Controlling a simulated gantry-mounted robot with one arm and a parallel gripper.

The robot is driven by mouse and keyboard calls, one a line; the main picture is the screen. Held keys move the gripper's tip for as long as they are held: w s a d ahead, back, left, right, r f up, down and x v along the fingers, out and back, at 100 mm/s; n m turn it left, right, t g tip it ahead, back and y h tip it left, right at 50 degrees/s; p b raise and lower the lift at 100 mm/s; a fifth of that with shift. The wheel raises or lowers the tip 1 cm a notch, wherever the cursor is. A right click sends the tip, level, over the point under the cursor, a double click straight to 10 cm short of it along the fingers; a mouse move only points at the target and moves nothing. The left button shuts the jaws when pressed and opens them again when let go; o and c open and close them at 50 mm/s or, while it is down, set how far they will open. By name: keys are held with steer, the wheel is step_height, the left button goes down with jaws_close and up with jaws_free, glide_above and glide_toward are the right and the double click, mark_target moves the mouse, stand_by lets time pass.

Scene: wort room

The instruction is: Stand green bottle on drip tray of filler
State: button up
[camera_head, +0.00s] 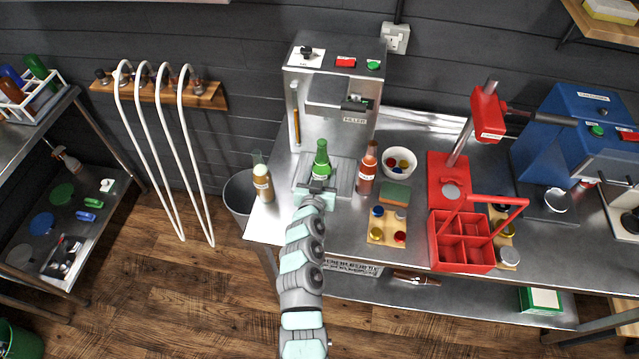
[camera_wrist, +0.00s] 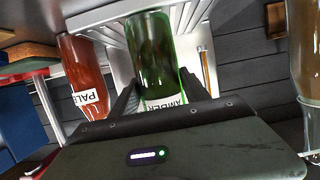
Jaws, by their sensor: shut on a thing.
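The green bottle (camera_head: 321,158) is upright over the drip tray (camera_head: 302,181) of the filler (camera_head: 335,56), below its head. My gripper (camera_head: 317,190) reaches in from the front and is shut on the bottle. In the wrist view, which is upside down, the fingers (camera_wrist: 158,93) flank the green bottle (camera_wrist: 152,50) near its AMBER label. The slatted tray (camera_wrist: 190,16) shows at its base end. I cannot tell whether the base touches the slats.
A red-brown bottle (camera_head: 367,168) stands close to the tray's right side. A bottle with amber contents (camera_head: 262,178) stands to its left near the bench edge. A white bowl (camera_head: 399,162), a cap board (camera_head: 388,226) and a red carrier (camera_head: 462,240) are further right.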

steer(key=w, duration=0.1)
steer(key=w+b, duration=0.1)
steer(key=w, duration=0.1)
steer(key=w+b, duration=0.1)
steer(key=w, duration=0.1)
steer(key=shift+d, duration=0.35)
steer(key=shift+w+d+f+b, duration=0.1)
steer(key=shift+w+f+b, duration=0.1)
steer(key=shift+w+b, duration=0.3)
steer(key=shift+s+r, duration=0.1)
steer(key=shift+r, duration=0.3)
steer(key=shift+r+p, duration=0.25)
steer(key=shift+p, duration=0.15)
steer(key=shift+f+b, duration=0.2)
steer(key=shift+b, duration=0.6)
stand_by(1.0)
steer(key=o, duration=1)
